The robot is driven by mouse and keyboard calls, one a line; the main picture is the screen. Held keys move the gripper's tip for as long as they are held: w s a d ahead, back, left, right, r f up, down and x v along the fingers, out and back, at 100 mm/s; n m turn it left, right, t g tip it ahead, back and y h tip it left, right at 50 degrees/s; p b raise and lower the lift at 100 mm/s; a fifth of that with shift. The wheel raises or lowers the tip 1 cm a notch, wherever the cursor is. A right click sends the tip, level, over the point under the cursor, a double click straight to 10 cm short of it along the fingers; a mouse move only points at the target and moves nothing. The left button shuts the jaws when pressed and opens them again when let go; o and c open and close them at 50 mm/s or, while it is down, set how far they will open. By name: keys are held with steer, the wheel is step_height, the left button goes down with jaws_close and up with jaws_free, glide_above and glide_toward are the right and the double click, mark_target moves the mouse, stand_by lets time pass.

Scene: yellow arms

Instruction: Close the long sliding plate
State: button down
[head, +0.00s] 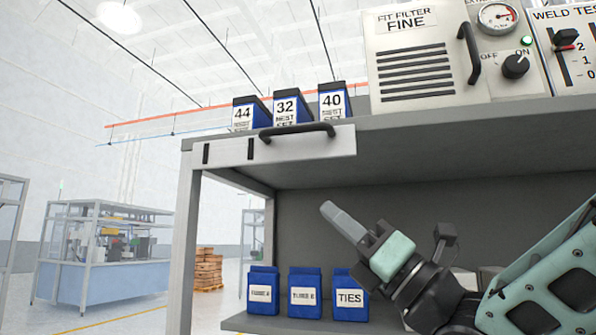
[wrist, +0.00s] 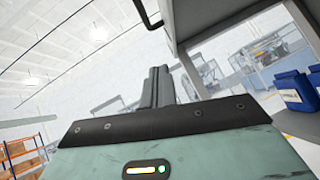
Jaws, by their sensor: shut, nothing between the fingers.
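The long sliding plate (head: 230,150) is a pale front panel at the bench top's left end, with a black bar handle (head: 297,132) and two dark slots. Its right end shows a step against the grey bench edge; I cannot tell how far out it stands. My gripper (head: 328,210) is shut and empty, below the plate and to the right of its slots, pointing up and left. It touches nothing that I can see. In the wrist view the shut fingers (wrist: 157,86) point up, and a black handle (wrist: 147,14) shows beyond them at the top.
Blue bins marked 44, 32 (head: 290,108) and 40 stand above the plate. A filter box (head: 415,55) with a handle and a gauge stands at the upper right. Blue bins (head: 304,292) line the lower shelf.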

mark_target(298, 148)
steer(key=shift+n+y, duration=0.5)
steer(key=shift+n, duration=0.4)
steer(key=p+x, duration=0.2)
steer(key=x, duration=0.2)
steer(key=d+r+p+x, duration=0.1)
steer(key=p+x, duration=0.2)
steer(key=x, duration=0.1)
steer(key=s+p+x, duration=0.1)
steer(key=p+x, duration=0.2)
steer(key=x, duration=0.1)
steer(key=shift+d+r, duration=0.25)
steer(key=shift+r, duration=0.15)
steer(key=shift+w+r+p, duration=0.15)
steer(key=shift+r+p, duration=0.35)
steer(key=shift+p, duration=0.15)
steer(key=shift+r, duration=0.15)
